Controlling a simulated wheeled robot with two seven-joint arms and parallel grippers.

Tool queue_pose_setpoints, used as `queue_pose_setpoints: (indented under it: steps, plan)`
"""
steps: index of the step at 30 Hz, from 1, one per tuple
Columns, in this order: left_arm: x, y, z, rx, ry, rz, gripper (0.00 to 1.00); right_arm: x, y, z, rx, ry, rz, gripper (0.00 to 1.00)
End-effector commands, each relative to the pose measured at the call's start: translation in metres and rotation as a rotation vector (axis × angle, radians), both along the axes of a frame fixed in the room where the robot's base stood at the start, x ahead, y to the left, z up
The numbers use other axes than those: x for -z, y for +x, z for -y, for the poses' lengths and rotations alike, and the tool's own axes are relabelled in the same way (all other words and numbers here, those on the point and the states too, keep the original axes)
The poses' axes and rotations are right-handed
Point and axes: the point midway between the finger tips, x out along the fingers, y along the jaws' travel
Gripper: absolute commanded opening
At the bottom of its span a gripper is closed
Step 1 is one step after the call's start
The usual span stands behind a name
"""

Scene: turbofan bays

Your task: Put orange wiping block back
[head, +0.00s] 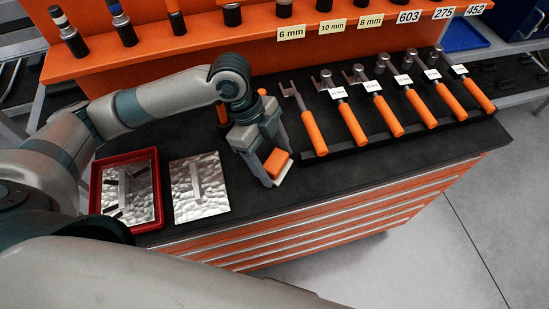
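The orange wiping block (277,162), with a pale pad on its underside, is near the front edge of the black bench top. My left gripper (272,160) points down over it, with its fingers on either side of the block and apparently closed on it. Whether the block touches the bench top or is just above it is hard to tell. My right gripper is not in view.
A red tray (154,195) with metal parts and a bare metal plate (211,204) lie left of the gripper. An orange shelf (200,55) with labelled tools runs behind.

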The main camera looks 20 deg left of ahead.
Motion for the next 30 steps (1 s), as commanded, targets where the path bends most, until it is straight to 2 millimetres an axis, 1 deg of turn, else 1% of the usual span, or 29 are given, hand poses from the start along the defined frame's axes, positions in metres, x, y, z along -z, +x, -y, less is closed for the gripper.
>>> queue_pose_setpoints:
  steps: [10,14,20,30]
  plan:
    - [0.0,0.0,0.0,0.0,0.0,0.0,0.81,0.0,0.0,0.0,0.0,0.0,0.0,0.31]
    - [-0.004,0.0,0.0,0.0,0.0,0.0,0.81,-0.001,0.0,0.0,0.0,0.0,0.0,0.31]
    - [-0.015,0.001,-0.004,-0.001,0.0,0.0,0.81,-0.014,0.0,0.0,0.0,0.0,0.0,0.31]
    - [-0.05,0.003,-0.017,-0.001,0.0,0.0,0.81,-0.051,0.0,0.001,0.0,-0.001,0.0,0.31]
